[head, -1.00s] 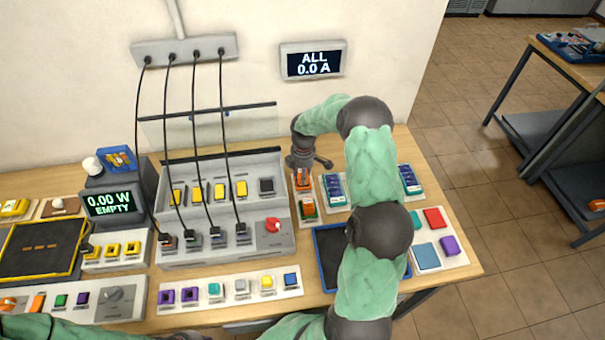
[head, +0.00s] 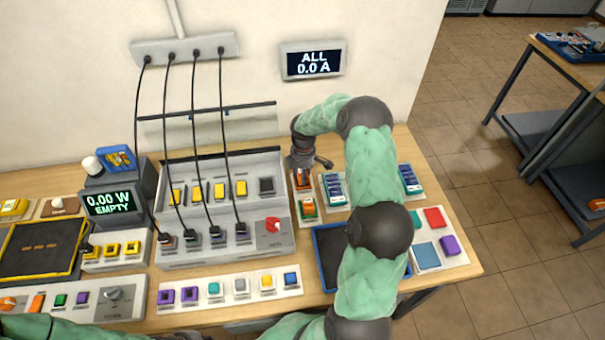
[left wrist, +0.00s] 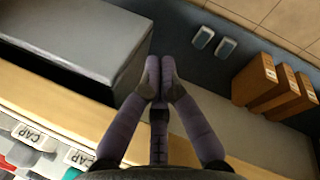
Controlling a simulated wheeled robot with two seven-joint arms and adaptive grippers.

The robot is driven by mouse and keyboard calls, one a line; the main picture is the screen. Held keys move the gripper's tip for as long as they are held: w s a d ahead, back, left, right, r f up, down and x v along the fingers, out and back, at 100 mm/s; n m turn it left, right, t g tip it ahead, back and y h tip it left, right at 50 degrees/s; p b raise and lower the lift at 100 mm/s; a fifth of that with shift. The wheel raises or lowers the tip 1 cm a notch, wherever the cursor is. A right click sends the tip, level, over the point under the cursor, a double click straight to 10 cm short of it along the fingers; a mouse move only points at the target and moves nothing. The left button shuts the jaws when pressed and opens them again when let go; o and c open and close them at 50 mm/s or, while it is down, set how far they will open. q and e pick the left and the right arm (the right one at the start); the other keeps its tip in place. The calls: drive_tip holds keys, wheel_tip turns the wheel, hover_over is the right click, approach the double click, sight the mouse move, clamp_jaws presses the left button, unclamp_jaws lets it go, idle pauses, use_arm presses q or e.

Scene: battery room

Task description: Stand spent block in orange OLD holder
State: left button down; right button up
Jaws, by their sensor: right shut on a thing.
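An orange block (head: 303,182), which I take as the spent block, is under my right gripper (head: 304,169) near the back of the bench, right of the grey charger. My right gripper points down and is shut on it. A narrow pale holder strip (head: 308,222) lies there, with an orange and green piece (head: 308,208) just in front of the block. I cannot read an OLD label, nor tell whether the block touches the holder.
A holder with blue and white blocks (head: 334,190) stands close right of the gripper. The charger (head: 222,250) with hanging cables stands left. A blue-edged tray (head: 322,278) lies in front, partly behind my right arm. A board with coloured blocks (head: 453,255) is at right.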

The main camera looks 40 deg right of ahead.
drive_tip(key=shift+f, duration=0.45)
drive_tip(key=o, duration=0.9)
drive_tip(key=shift+r, duration=0.15)
drive_tip(key=shift+d+r+p, duration=0.1)
drive_tip(key=shift+r+p, duration=3.05)
drive_tip(key=shift+r, duration=2.25)
